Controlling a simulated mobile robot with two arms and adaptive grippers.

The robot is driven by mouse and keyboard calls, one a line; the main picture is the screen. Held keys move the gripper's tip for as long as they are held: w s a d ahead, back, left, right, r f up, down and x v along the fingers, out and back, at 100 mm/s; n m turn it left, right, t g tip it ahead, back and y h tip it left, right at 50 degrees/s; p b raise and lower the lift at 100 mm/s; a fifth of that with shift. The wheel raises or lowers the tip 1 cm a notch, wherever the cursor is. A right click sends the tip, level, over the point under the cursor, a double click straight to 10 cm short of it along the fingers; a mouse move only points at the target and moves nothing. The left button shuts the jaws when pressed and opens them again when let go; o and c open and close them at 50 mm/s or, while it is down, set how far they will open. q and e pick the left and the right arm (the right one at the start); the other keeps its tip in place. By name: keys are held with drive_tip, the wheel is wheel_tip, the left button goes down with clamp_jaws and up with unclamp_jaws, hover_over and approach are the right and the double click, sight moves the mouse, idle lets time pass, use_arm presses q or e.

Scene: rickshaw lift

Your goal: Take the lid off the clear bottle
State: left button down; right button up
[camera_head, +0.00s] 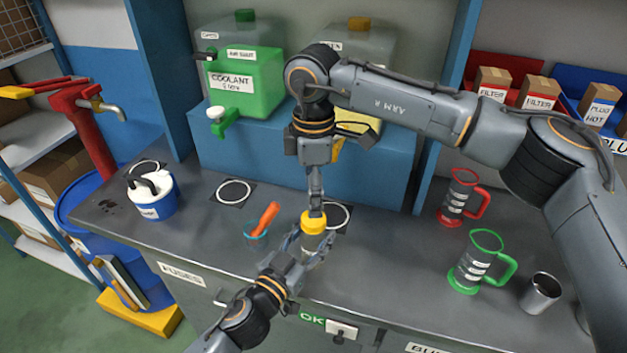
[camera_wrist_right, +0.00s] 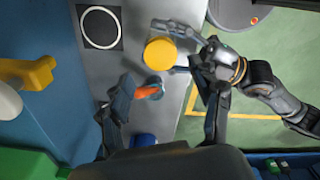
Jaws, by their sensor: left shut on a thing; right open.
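The clear bottle (camera_head: 314,243) stands on the grey bench with its yellow lid (camera_head: 314,221) on top. The lid shows from above as a yellow disc in the right wrist view (camera_wrist_right: 160,53). My left gripper (camera_head: 309,246) is shut on the bottle's body, below the lid, and hides much of it. Its fingers also reach the bottle in the right wrist view (camera_wrist_right: 183,50). My right gripper (camera_head: 316,203) points down just above the lid. Its fingers are spread wide with nothing between them; I cannot tell whether one touches the lid.
A white-and-blue canister (camera_head: 152,196) is farther left. A red jug (camera_head: 461,197), a green jug (camera_head: 481,262) and a metal cup (camera_head: 540,293) stand right. A green coolant jug (camera_head: 246,83) is behind.

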sight(313, 220)
wheel_tip(313, 220, down, 6)
drive_tip(key=shift+r, duration=0.15)
drive_tip(key=shift+c, duration=0.4)
